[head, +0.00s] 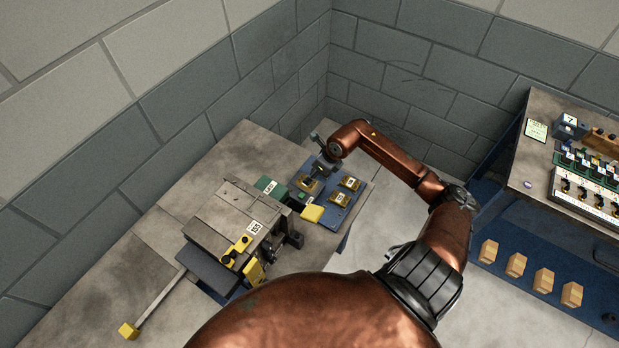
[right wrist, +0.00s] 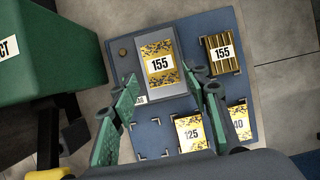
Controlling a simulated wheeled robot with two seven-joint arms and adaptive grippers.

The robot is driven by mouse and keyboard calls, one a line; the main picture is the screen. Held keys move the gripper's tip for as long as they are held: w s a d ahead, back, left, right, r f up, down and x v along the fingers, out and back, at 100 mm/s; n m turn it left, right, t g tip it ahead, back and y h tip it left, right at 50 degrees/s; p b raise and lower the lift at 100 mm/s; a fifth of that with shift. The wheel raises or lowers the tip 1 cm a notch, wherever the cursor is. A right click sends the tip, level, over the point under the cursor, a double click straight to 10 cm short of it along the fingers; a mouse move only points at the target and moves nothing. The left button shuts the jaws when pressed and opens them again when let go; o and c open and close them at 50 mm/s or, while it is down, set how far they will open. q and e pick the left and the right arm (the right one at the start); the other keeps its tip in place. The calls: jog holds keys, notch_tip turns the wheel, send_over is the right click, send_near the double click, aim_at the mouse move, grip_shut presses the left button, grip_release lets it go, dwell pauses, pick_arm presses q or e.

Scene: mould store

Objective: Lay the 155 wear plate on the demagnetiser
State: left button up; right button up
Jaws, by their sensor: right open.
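In the right wrist view a flat gold plate with black mottling, marked 155 (right wrist: 160,62), lies on a pale grey patch of a blue board (right wrist: 112,48). A ribbed gold-brown block, also marked 155 (right wrist: 221,54), lies right of it. My right gripper (right wrist: 171,88) is open and empty, its green-padded fingers apart on either side of the flat plate's near end. In the head view this gripper (head: 318,168) is over the board's far left part. No part is clearly labelled as the demagnetiser, so I cannot tell which it is. My left gripper is out of view.
Plates marked 125 (right wrist: 191,134) and 40 (right wrist: 239,121), its label partly hidden, lie nearer on the board. A green box (right wrist: 50,55) stands close left. A grey machine labelled 155 (head: 226,215) is beside it. Corner marks (right wrist: 150,153) frame an empty spot.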

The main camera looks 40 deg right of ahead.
jog(key=v, duration=0.6)
jog(key=shift+r, duration=0.2)
jog(key=shift+s, duration=0.15)
